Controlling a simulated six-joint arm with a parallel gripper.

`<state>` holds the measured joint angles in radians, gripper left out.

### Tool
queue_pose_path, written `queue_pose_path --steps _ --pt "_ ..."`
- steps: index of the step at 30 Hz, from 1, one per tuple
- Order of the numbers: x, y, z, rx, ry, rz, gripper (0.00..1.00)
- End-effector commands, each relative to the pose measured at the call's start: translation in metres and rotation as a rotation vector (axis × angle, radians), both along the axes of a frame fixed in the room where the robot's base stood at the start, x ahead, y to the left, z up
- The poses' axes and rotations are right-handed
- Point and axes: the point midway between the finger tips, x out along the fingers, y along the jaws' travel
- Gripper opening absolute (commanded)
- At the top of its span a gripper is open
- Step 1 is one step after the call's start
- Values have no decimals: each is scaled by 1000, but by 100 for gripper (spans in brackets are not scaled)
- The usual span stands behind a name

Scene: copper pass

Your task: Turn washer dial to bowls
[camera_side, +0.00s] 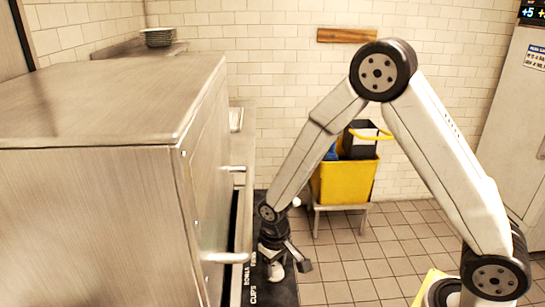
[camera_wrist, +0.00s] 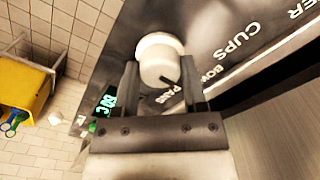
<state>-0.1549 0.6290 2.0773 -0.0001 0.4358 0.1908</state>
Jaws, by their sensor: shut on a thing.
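The white round dial (camera_wrist: 160,58) sits on a dark panel (camera_wrist: 225,55) in the wrist view, between my gripper's two fingers. My gripper (camera_wrist: 161,78) is shut on the dial. A short black mark on the dial's lower right side points toward the PANS label (camera_wrist: 171,93).
A large steel washer (camera_side: 100,190) with bar handles stands close at the left of my gripper. A yellow mop bucket (camera_side: 345,182) stands behind the arm. A green display (camera_wrist: 106,100) is on the panel. The tiled floor at right is mostly clear.

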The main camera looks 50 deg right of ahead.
Motion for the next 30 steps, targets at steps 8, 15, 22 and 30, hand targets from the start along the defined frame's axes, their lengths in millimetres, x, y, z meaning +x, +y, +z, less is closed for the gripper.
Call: queue_pose_path --steps 8,15,22,30 --pt "1 0 0 0 -3 37 0" --pt "1 0 0 0 -3 37 0" --pt "1 0 0 0 -2 36 89" --pt "0 0 1 0 -1 36 89"
